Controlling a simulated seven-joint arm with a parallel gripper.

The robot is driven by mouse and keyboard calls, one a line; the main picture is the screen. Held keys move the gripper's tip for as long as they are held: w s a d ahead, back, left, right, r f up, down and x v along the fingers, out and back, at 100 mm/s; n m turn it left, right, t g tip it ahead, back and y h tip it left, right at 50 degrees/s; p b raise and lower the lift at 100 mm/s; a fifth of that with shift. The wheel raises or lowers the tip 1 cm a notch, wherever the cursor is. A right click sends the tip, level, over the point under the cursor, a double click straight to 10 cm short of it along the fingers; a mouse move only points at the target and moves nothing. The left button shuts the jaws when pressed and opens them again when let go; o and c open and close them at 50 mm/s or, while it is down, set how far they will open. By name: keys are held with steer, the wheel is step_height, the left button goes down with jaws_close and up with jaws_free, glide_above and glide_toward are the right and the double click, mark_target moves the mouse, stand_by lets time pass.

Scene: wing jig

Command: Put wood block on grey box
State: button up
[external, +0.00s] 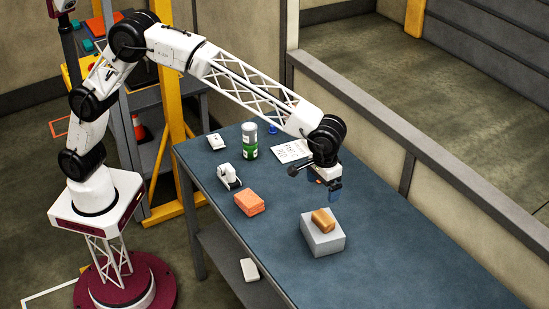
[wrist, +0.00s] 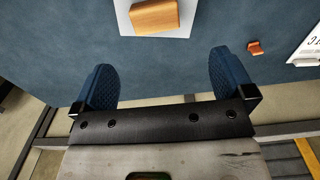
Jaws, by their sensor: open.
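The wood block (external: 323,220) lies on top of the grey box (external: 323,243) on the blue table. In the wrist view the wood block (wrist: 154,16) shows at the top edge, with a pale part of the grey box (wrist: 190,22) around it. Both are cut off by the frame there. My gripper (external: 335,192) is above the table, behind and a little above the box in the external view, apart from the block. In the wrist view my gripper (wrist: 160,85) has its two blue fingers wide apart with nothing between them.
An orange block (external: 249,203) sits left of the grey box on the table (external: 400,272). A white device (external: 229,177), a green and white can (external: 250,141) and a paper sheet (external: 291,151) stand or lie further back. The table's right part is clear.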

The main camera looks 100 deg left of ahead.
steer(key=s+a+r+m, duration=0.2)
steer(key=s+a+r, duration=0.15)
steer(key=s, duration=0.75)
steer(key=s+a+r+m+t, duration=0.15)
steer(key=s+r, duration=0.35)
steer(key=s, duration=0.6)
steer(key=s+a+r+m, duration=0.1)
steer(key=s+a+r, duration=0.3)
steer(key=s, duration=0.7)
steer(key=s+a+f+m, duration=0.1)
steer(key=s+f, duration=0.1)
steer(key=s, duration=0.9)
steer(key=s+a+f+m, duration=0.1)
steer(key=s+f+m, duration=0.1)
steer(key=s, duration=0.9)
steer(key=s+a+f+m+t, duration=0.1)
steer(key=s+f, duration=0.3)
steer(key=s, duration=0.6)
steer(key=shift+s+a, duration=0.35)
steer(key=shift+s, duration=0.05)
